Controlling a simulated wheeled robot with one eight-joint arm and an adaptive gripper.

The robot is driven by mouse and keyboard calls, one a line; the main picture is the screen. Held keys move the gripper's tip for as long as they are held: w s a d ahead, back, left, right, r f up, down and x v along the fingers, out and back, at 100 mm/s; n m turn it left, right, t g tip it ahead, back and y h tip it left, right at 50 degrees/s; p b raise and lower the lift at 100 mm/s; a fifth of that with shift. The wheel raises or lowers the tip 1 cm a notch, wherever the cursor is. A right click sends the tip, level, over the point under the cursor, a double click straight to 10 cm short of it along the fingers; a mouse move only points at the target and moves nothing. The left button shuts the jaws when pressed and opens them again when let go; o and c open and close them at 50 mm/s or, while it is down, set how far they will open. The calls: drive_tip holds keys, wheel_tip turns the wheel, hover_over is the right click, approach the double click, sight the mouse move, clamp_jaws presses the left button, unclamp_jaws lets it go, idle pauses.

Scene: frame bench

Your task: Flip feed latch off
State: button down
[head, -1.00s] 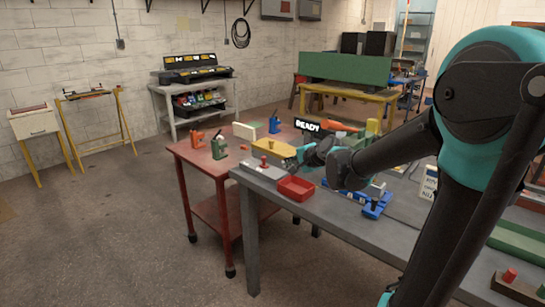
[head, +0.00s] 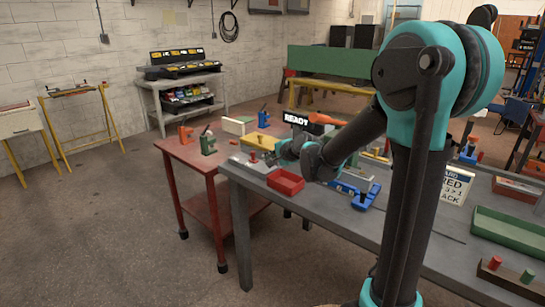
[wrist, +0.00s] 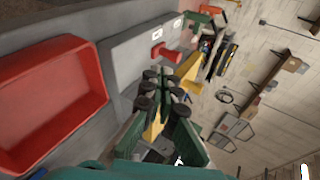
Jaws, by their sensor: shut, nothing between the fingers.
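A light grey panel (head: 245,166) lies at the near left corner of the grey bench, with a small red lever (head: 253,156) standing on it. In the wrist view the red lever (wrist: 164,52) shows beside the fingers, on the grey panel (wrist: 128,48). A yellow block-like part (head: 259,141) is behind the panel, and part of it shows in the wrist view (wrist: 187,72). I cannot read any label that names the feed latch. My gripper (head: 271,158) is shut and empty, just right of the red lever. Its fingertips (wrist: 163,91) look apart from the lever.
A red open tray (head: 285,181) sits right in front of my gripper and fills the left of the wrist view (wrist: 52,105). A blue fixture (head: 362,196) lies farther right. A red table (head: 188,152) adjoins at the left.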

sight(254, 155)
drive_tip(key=x, duration=0.3)
drive_tip(key=r+x, duration=0.1)
drive_tip(key=x, duration=0.2)
drive_tip(key=shift+w+a, duration=0.55)
drive_tip(key=shift+w, duration=0.1)
drive_tip(key=shift+w+r, duration=0.1)
drive_tip(key=shift+a, duration=0.1)
drive_tip(key=w+a, duration=0.2)
drive_tip(key=a, duration=0.1)
drive_tip(key=w+a, duration=0.3)
drive_tip(key=shift+w+a, duration=0.15)
drive_tip(key=shift+a, duration=0.2)
